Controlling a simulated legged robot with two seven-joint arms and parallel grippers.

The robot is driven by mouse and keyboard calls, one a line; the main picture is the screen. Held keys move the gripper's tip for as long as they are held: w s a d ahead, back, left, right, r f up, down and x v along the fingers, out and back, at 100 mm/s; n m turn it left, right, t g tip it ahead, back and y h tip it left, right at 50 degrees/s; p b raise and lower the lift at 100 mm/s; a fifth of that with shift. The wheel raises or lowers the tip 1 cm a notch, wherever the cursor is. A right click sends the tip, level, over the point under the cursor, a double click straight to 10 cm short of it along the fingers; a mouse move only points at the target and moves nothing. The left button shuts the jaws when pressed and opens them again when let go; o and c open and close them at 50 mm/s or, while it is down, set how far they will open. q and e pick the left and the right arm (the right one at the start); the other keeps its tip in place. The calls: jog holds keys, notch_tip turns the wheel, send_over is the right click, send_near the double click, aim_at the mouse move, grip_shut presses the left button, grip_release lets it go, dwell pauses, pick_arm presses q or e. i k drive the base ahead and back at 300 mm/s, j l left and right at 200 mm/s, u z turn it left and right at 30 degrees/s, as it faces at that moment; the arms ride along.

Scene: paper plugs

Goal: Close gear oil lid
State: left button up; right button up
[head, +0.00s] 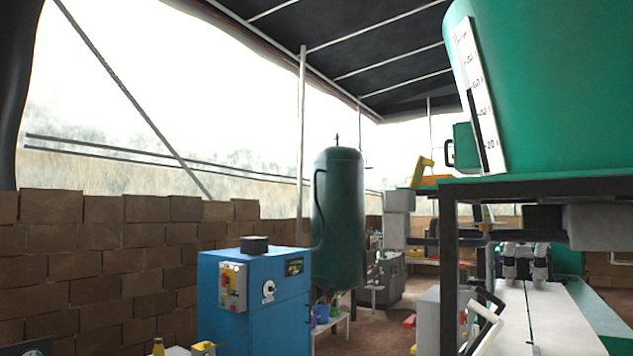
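No lid marked as gear oil can be made out. I cannot tell whether this piece is the gear oil lid. A small yellow bottle-like object (158,346) shows at the bottom edge, cut off by the frame; its label is not readable. Neither of my grippers can be made out in the head view.
A brick wall (104,245) runs along the left. A dark green tank (338,217) stands behind the cabinet. A large green vessel (560,90) on a dark metal frame (449,270) fills the upper right. White and black bars (484,325) stand low right. Brown floor shows between.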

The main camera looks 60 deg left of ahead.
aim_at(422, 162)
jog(key=u, duration=1.35)
